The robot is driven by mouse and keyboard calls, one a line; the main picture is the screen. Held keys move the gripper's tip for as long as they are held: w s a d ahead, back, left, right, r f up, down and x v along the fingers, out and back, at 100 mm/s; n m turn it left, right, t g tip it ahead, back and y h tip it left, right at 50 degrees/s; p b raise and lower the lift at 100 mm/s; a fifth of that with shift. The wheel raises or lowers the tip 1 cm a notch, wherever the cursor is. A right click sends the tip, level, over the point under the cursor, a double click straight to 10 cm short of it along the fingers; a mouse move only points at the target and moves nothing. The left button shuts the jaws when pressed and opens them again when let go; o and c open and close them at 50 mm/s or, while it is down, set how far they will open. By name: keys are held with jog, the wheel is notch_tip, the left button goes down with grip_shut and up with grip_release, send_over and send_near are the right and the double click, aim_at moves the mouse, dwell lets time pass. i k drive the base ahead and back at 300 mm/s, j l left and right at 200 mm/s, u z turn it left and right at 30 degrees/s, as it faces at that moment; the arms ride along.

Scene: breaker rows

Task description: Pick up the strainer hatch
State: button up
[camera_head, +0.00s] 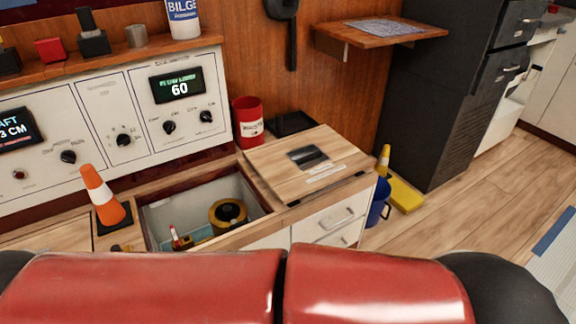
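A square light-wood panel (275,163) with a dark recessed pull and a small unreadable label looks like the strainer hatch. It lies flat on top of the white drawer cabinet, right of an open well (160,236) in the counter. Inside the well sits a round yellow and black part (229,213), perhaps the strainer, with a small red and white item (179,238) to its left. My gripper is not in view. Red and dark parts of my own body cover the bottom of the view.
An orange and white cone (102,193) stands left of the well. A red canister (248,122) and a black tray (291,124) sit behind the panel. A control panel (90,150) lines the back. The floor at right is partly clear, with a yellow-based item (404,195) near the cabinet.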

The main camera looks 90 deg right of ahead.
aim_at(294, 167)
jog(key=z, duration=3.15)
jog(key=l+u, duration=0.1)
jog(key=u, duration=0.45)
jog(key=i+l+u, duration=0.1)
jog(key=l+u, duration=0.15)
jog(key=l, duration=0.15)
jog(key=i+l+u, duration=0.1)
jog(key=l+u, duration=0.15)
jog(key=l, duration=0.2)
jog(key=l+u, duration=0.25)
jog(key=l, duration=0.2)
jog(key=i+l, duration=0.1)
jog(key=l, duration=0.7)
